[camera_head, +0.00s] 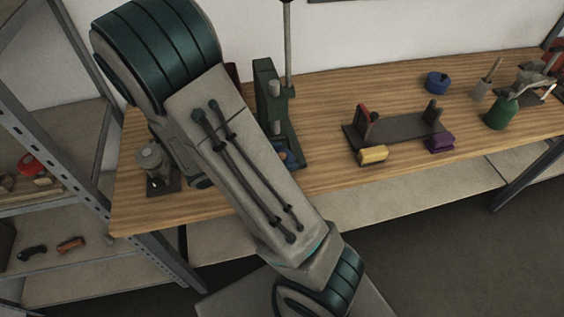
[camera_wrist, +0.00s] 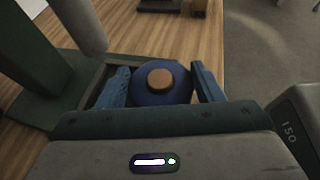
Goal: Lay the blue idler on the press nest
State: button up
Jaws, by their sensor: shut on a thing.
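The blue idler (camera_wrist: 150,98), a round blue piece with a brown hub on top, sits between the blue fingers of my gripper (camera_wrist: 160,82) in the wrist view. My gripper is shut on it. The green press (camera_head: 267,90) stands on the bench behind my arm in the head view, and its base (camera_wrist: 45,108) and grey ram (camera_wrist: 80,25) show at the left of the wrist view. The idler is beside the ram, over or at a dark-edged frame on the press base. Its underside is hidden, so I cannot tell whether it touches the nest.
A grey device (camera_head: 152,160) stands left. A shelf rack (camera_head: 70,130) flanks the bench.

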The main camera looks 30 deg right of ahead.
jog(key=shift+w+d, duration=0.25)
jog(key=shift+w, duration=0.55)
jog(key=shift+w+d, duration=0.25)
jog(key=shift+w, duration=0.6)
jog(key=shift+w+d, duration=0.25)
jog(key=shift+w, duration=0.55)
jog(key=shift+f+b, duration=0.35)
jog(key=shift+f, duration=0.1)
jog(key=shift+a, duration=0.15)
jog(key=o, duration=1.2)
jog(key=v, duration=1.4)
jog(key=shift+f+b, duration=0.1)
jog(key=shift+b, duration=0.3)
